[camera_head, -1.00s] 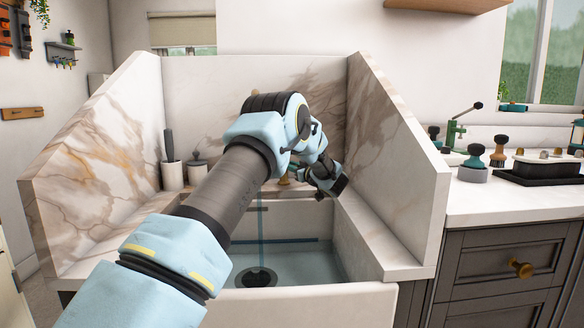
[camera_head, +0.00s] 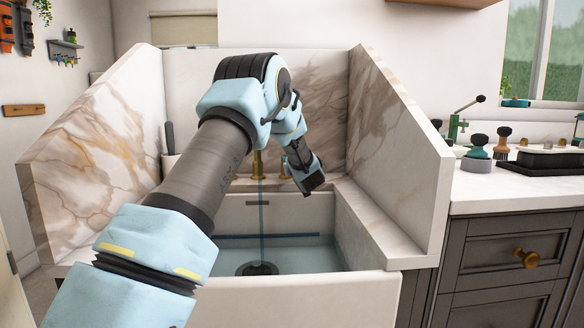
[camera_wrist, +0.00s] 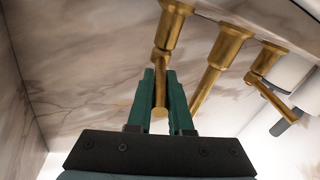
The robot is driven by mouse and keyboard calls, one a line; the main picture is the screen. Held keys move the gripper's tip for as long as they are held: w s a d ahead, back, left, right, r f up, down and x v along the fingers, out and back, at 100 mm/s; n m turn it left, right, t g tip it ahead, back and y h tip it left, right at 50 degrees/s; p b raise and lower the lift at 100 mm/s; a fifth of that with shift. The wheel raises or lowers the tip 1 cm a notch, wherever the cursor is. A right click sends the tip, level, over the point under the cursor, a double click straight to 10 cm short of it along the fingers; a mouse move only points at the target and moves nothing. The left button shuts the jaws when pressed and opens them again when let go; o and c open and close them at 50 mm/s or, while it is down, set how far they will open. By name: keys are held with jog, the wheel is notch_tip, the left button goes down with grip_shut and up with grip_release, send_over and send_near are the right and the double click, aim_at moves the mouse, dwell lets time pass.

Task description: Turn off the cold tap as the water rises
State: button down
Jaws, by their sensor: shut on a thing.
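My gripper (camera_wrist: 160,75) has its green fingers shut on either side of the brass lever (camera_wrist: 160,93) of one tap. By the wrist view this is the right-hand tap (camera_head: 286,171) of the head view; no hot or cold mark shows. The brass spout (camera_wrist: 217,67) and the other tap (camera_wrist: 266,60) stand clear of the fingers. In the head view my gripper (camera_head: 312,187) is over the sink's back ledge, its fingers hardly visible. A thin water stream (camera_head: 262,213) falls from the spout (camera_head: 258,165). Water (camera_head: 310,257) lies in the white sink (camera_head: 290,288).
Marble panels wall in the sink at the back, left and right (camera_head: 398,150). A dark drain (camera_head: 257,269) shows through the water, and a dark slot (camera_head: 258,203) is in the basin's back wall. Brushes (camera_head: 478,145) and a black tray (camera_head: 540,165) stand on the right counter.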

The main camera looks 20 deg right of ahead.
jog(key=shift+a+f+m+h+b, duration=0.1)
jog(key=shift+a+m+h+b, duration=0.2)
jog(key=shift+h+b, duration=0.25)
jog(key=shift+a+f+m+h+b, duration=0.15)
jog(key=shift+m+h+b, duration=0.15)
jog(key=shift+h+b, duration=0.2)
jog(key=shift+a+r+m+h+b, duration=0.1)
jog(key=shift+r+m+h+b, duration=0.15)
jog(key=shift+m+h+b, duration=0.25)
jog(key=c, duration=0.8)
grip_release()
jog(key=shift+c, duration=0.2)
jog(key=s+a, duration=0.2)
jog(key=s, duration=0.8)
jog(key=shift+s, duration=0.25)
